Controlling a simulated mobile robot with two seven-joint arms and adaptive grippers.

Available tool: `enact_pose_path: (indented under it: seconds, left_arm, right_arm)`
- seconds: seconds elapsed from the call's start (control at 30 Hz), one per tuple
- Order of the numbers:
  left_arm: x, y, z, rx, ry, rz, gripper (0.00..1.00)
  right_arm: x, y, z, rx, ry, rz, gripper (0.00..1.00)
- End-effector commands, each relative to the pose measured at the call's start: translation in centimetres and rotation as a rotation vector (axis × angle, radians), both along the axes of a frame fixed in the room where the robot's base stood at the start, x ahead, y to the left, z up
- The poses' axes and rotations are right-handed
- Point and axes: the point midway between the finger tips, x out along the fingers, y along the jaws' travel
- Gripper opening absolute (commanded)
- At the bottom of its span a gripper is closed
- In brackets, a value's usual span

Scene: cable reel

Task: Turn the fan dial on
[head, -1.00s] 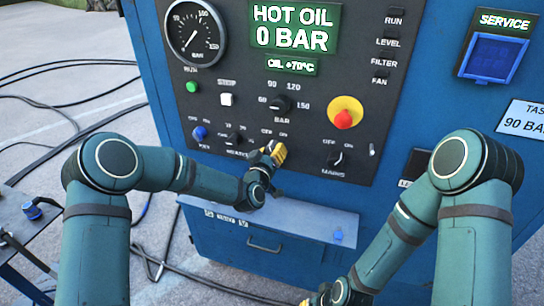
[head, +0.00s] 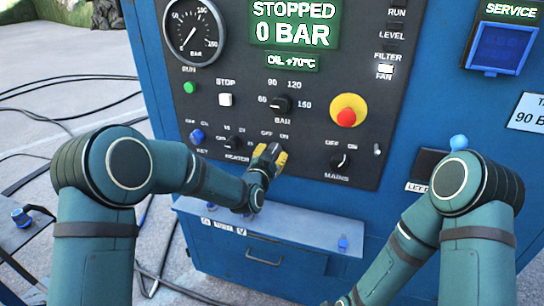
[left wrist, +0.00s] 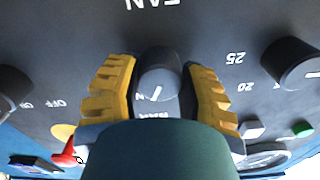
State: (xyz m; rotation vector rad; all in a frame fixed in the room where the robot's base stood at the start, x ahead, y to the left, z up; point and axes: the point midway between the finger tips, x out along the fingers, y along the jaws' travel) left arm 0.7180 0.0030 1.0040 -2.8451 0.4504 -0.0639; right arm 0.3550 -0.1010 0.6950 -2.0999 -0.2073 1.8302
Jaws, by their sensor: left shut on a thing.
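The fan dial (left wrist: 160,72) is a dark round knob under the upside-down FAN label in the left wrist view. My left gripper (left wrist: 162,85) has its yellow-padded fingers on both sides of it, shut on it. The dial's white mark tilts toward a letter N, the visible part of the ON label. In the head view my left gripper (head: 269,154) is at the panel below the OFF and ON labels and hides most of the dial. The display (head: 294,24) reads STOPPED, 0 BAR. My right gripper is out of frame at the bottom.
The heater dial (head: 232,143) is left of my left gripper and the mains dial (head: 340,160) is right. A red stop button (head: 346,117) on yellow sits above right. A grey ledge (head: 300,232) juts out below. Black cables (head: 70,120) lie on the ground at left.

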Motion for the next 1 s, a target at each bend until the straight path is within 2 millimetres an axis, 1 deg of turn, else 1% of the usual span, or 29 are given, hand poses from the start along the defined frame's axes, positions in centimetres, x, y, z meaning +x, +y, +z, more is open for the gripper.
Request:
enact_pose_path:
  seconds: [0.03, 0.23, 0.63, 0.67, 0.7, 0.73, 1.0]
  left_arm:
    - [-0.14, -0.01, -0.64, 0.017, 0.009, -0.002, 0.05]
    - [-0.12, 0.06, -0.69, 0.049, 0.0, -0.001, 0.05]
    - [-0.13, 0.11, -0.77, 0.054, 0.0, -0.001, 0.05]
    - [-0.13, 0.11, -0.78, 0.054, 0.0, -0.001, 0.5]
    - [-0.12, 0.11, -0.76, 0.053, -0.001, -0.001, 0.64]
    - [-0.11, 0.12, -0.7, 0.052, -0.002, 0.0, 0.75]
    - [-0.05, 0.06, -0.32, 0.05, -0.009, 0.0, 0.75]
  right_arm:
    - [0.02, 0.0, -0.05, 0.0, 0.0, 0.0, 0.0]
    - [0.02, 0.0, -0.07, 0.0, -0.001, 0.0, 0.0]
    - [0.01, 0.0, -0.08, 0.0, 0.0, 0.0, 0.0]
    - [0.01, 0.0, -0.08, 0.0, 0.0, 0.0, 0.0]
    - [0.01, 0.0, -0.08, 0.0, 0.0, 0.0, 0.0]
    - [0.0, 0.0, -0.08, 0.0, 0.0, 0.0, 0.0]
    - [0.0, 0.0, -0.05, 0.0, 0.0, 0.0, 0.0]
